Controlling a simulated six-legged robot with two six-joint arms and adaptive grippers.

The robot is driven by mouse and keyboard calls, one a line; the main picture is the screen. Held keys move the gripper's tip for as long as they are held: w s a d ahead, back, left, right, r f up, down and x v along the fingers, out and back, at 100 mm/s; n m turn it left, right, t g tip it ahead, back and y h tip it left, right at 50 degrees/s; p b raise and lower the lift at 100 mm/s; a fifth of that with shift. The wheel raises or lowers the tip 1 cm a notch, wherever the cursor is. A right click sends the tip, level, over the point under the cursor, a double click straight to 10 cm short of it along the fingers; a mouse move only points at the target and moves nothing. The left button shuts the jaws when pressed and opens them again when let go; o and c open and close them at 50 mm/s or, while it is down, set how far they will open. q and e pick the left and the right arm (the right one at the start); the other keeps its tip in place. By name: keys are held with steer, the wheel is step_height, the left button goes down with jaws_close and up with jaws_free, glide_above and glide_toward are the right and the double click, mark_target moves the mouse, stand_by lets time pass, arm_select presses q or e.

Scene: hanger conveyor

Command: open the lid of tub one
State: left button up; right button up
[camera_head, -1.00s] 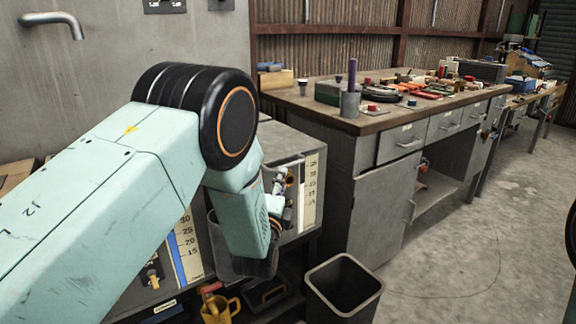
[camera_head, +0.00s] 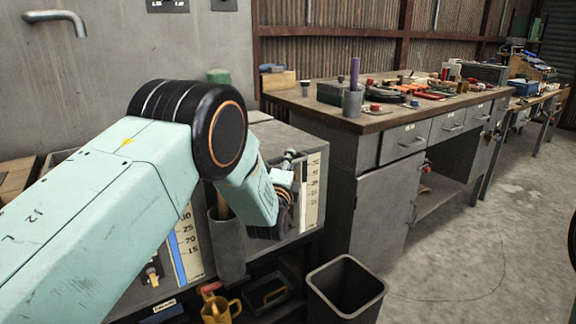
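Two grey tubs with level scales stand side by side below my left arm. The left tub's front (camera_head: 150,285) and the right tub's front (camera_head: 290,235) show in part. I cannot tell which is tub one. The right tub's top (camera_head: 275,135) looks closed, but my arm hides much of it and most of the left tub's top. My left gripper (camera_head: 289,157) seems to be the small metal part beyond my bent wrist, by the right tub's upper front edge. Its fingers are too small to judge, and contact is unclear. My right gripper is out of view.
A grey cylindrical holder (camera_head: 228,248) with a wooden stick hangs before the tubs. A cluttered workbench (camera_head: 350,125) stands right. Concrete floor (camera_head: 470,240) is clear.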

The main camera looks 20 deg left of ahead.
arm_select(q)
steer(key=shift+c, duration=0.3)
jaws_close()
stand_by(0.4)
